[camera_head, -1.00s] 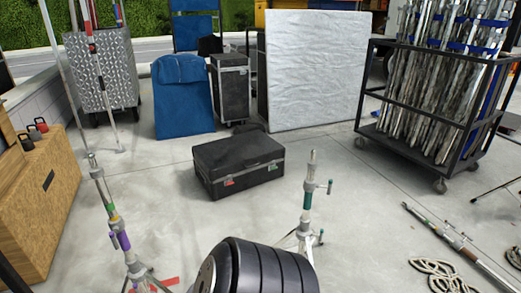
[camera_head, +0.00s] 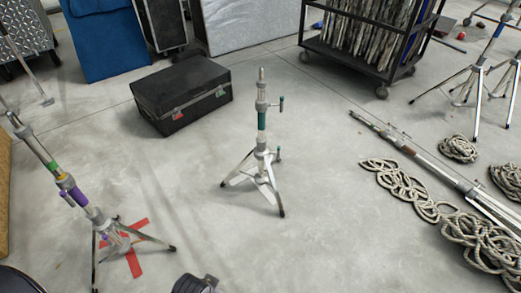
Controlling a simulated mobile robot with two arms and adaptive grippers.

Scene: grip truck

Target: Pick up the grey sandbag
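I cannot make out a grey sandbag in the head view. Neither gripper's fingers show. A small dark part at the bottom edge, left of centre, looks like part of my own arm, cut off by the frame. A dark curved shape also shows in the bottom left corner, too cropped to name.
A light stand with a teal band (camera_head: 262,125) stands mid-floor. Another with a purple band (camera_head: 78,196) stands left beside red tape (camera_head: 138,262). A black case (camera_head: 182,97) lies behind. Coiled ropes (camera_head: 400,186) and a long pole lie right. A pole cart (camera_head: 345,58) stands behind. Centre-front floor is clear.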

